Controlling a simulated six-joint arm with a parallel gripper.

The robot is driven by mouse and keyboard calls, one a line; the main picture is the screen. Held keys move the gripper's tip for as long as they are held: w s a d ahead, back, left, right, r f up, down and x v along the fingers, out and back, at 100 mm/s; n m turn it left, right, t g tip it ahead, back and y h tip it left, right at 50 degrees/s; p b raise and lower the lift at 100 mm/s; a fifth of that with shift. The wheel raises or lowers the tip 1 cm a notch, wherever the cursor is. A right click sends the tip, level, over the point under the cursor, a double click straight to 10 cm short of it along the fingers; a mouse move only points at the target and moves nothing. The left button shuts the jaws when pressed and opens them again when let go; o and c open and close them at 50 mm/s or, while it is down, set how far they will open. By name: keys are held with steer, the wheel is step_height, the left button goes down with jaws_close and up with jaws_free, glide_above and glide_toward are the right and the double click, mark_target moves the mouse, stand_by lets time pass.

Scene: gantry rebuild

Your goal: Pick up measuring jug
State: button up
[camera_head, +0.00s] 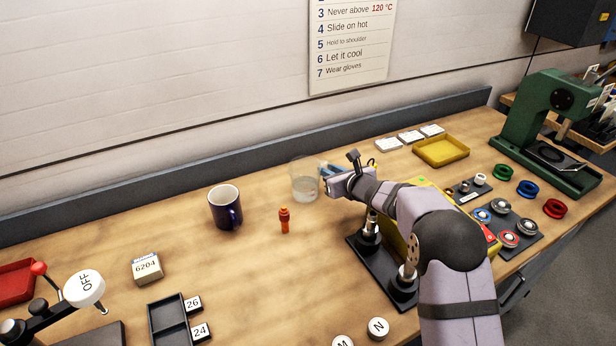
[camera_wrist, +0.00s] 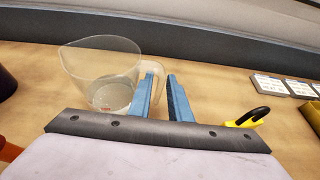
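The measuring jug (camera_head: 304,184) is a clear, see-through vessel standing upright on the wooden bench, with a little clear content in its lower part. In the wrist view the jug (camera_wrist: 98,72) is left of my fingers, its handle pointing right towards them. My gripper (camera_head: 324,169) is at the jug's right side in the head view. In the wrist view my gripper (camera_wrist: 161,78) is open, with a gap between its blue fingers. The left finger overlaps the handle in the picture, and the handle's outer part shows in the gap. I cannot tell whether they touch.
A dark blue mug (camera_head: 224,209) and an orange-red small object (camera_head: 284,220) stand left of the jug. A yellow tray (camera_head: 441,151) and white cards (camera_head: 410,137) lie right. A black stand (camera_head: 372,270) is below my arm. The grey back ledge (camera_head: 190,166) runs behind.

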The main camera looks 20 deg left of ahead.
steer(key=shift+w+a, duration=0.1)
steer(key=shift+w, duration=0.05)
jaws_close()
stand_by(0.6)
steer(key=shift+r+p, duration=0.85)
steer(key=shift+r, duration=4.05)
steer(key=shift+r, duration=0.1)
